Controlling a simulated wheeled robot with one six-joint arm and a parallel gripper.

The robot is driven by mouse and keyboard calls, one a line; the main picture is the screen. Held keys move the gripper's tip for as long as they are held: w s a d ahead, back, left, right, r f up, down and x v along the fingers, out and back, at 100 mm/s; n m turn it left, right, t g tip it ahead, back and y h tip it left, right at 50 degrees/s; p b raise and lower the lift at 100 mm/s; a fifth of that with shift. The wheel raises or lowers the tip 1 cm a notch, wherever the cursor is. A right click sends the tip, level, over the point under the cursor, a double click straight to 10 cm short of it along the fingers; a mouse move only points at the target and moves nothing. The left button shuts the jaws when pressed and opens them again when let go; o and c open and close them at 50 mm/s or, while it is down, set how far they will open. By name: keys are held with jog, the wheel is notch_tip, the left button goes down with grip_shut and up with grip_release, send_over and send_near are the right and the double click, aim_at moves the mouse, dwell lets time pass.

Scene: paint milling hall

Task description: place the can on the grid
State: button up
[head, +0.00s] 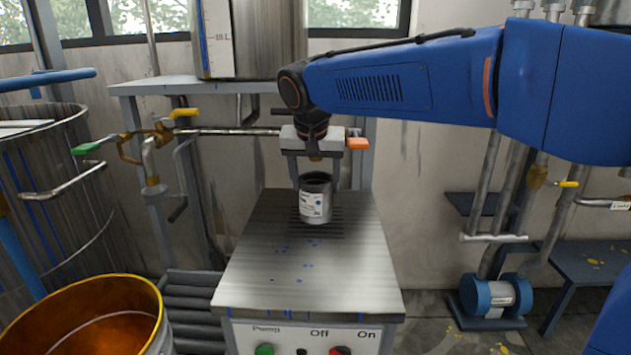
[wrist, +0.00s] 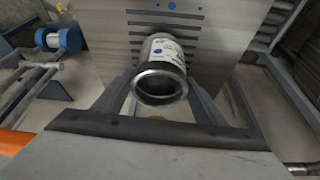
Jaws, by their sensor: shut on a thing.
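The can (head: 315,204) is a grey metal cylinder, open at the top, with a white label that carries print and a blue dot. My gripper (head: 315,184) is shut on it, one finger on each side, and holds it upright. In the wrist view the can (wrist: 160,72) sits between the fingers, its dark mouth toward the camera. The grid (head: 354,222) is a set of dark slots in the metal bench top, partly hidden behind the can. The can is over the grid; I cannot tell whether its base touches.
The steel bench top (head: 305,280) is clear in front of the can, with blue paint specks. Its front panel (head: 310,340) has pump buttons. An orange paint drum (head: 150,290) stands at lower left.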

jog(key=shift+s+f, duration=0.1)
jog(key=shift+f, duration=0.55)
jog(key=o, duration=1)
jog(key=shift+c, duration=0.2)
jog(key=shift+o, duration=0.6)
jog(key=shift+f, duration=0.15)
jog(key=shift+r, duration=0.55)
jog(key=v, duration=1.2)
jog(key=shift+r, duration=0.25)
